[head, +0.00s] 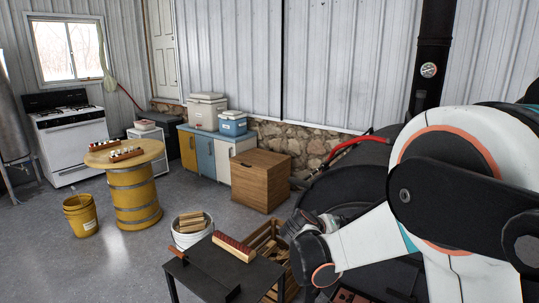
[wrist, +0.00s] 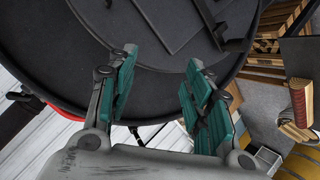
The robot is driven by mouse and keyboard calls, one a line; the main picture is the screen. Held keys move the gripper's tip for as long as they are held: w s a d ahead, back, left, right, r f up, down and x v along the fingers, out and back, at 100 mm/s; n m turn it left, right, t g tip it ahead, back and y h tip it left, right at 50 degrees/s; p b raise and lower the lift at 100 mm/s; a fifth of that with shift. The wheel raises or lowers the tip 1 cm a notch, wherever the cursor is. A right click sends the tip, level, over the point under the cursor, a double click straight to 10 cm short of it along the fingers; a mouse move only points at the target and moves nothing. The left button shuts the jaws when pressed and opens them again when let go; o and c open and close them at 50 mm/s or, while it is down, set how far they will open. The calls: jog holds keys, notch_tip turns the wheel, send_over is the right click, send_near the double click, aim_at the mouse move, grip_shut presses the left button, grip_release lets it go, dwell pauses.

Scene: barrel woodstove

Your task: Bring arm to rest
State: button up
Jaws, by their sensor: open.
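My arm reaches in from the right of the head view, bent, in front of the black barrel woodstove (head: 345,185). My gripper (wrist: 160,62) is open and empty in the wrist view, with its two teal-padded fingers apart. The round dark front of the stove (wrist: 100,45) fills the space beyond the fingertips. Whether the fingers touch it cannot be told. In the head view the fingers are mostly hidden behind my wrist.
A low black table (head: 228,273) with a red-topped block (head: 232,243) stands close left of my arm. A wooden crate (head: 262,238) is behind it, and a white bucket of wood (head: 189,239) is left. A barrel table (head: 134,196) stands farther back. Floor between is clear.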

jog(key=s+d+r+g+y, duration=0.15)
jog(key=s+r, duration=0.25)
jog(key=s, duration=0.5)
jog(key=s+d+r+g+y, duration=0.15)
jog(key=s+r, duration=0.25)
jog(key=s, duration=0.5)
jog(key=s+a+f+y, duration=0.1)
jog(key=s+y, duration=0.1)
jog(key=s, duration=0.7)
jog(key=s+a+f+m+y, duration=0.1)
jog(key=s+y, duration=0.1)
jog(key=s, duration=0.7)
jog(key=shift+s+a+t, duration=0.15)
jog(key=shift+a+t, duration=0.15)
